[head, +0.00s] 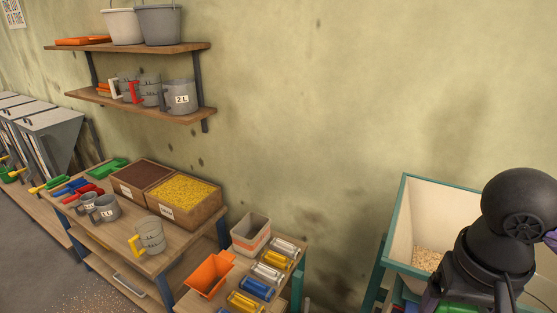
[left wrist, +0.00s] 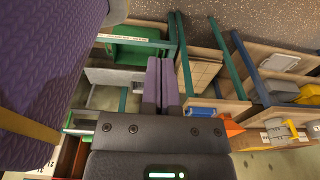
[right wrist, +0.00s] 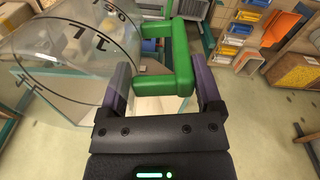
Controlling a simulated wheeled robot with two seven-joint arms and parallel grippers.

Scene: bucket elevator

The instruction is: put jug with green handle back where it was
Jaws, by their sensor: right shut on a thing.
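The jug with green handle (right wrist: 70,45) is large in the right wrist view; its body is pale and see-through with dark scale marks. Its green handle (right wrist: 152,82) lies between the fingers of my right gripper (right wrist: 163,92), which is shut on it. The jug's base and contents are not clear.
A wall shelf (head: 130,103) holds jugs with white and red handles and a 2L jug (head: 180,96). The bench holds a yellow-handled jug (head: 150,236), small grey jugs (head: 104,208) and a grain box (head: 183,190). A teal-framed hopper (head: 400,215) stands at right.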

